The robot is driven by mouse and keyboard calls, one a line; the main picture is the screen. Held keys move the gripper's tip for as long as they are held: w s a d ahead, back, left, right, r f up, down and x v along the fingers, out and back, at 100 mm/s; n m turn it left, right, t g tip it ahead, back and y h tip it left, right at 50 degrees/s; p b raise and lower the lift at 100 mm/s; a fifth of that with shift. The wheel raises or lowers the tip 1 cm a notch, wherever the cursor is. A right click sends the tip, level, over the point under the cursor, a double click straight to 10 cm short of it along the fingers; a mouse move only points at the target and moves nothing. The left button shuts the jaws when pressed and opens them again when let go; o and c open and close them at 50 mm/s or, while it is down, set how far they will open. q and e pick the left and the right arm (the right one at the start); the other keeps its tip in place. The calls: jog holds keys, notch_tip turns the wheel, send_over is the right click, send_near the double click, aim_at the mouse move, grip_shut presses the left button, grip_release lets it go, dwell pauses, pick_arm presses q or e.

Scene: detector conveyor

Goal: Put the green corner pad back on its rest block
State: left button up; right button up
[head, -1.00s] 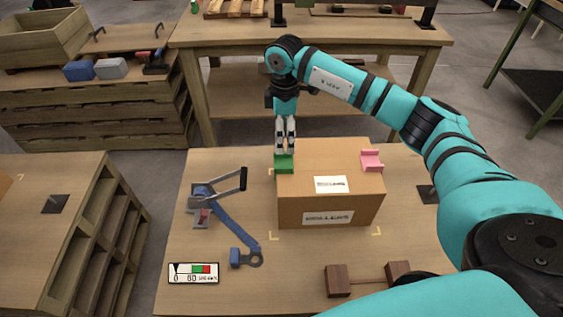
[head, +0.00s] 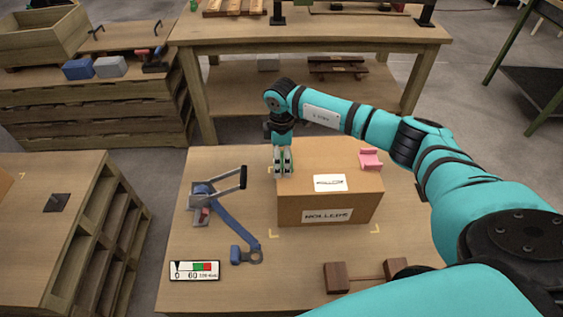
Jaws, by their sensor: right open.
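The cardboard box (head: 292,210) stands on the table with white labels on its top and front. The green corner pad (head: 290,163) is at the box's back left top corner, mostly hidden by my right gripper, with only slivers of green showing. My right gripper (head: 284,172) points down at that corner, its fingers open around or just in front of the pad; I cannot tell if they touch it. Two dark brown blocks (head: 336,278) joined by a thin bar lie at the table's front; I cannot tell if one is the rest block. My left gripper is not in view.
A pink corner pad (head: 370,159) sits on the box's back right corner. A blue tool with a black-handled lever (head: 228,217) lies left of the box. A gauge card (head: 194,271) is at the front left. Bare table (head: 290,252) lies in front of the box.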

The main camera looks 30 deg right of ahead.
jog(key=c, duration=1.3)
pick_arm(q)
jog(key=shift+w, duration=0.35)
pick_arm(e)
jog(key=shift+r, duration=0.15)
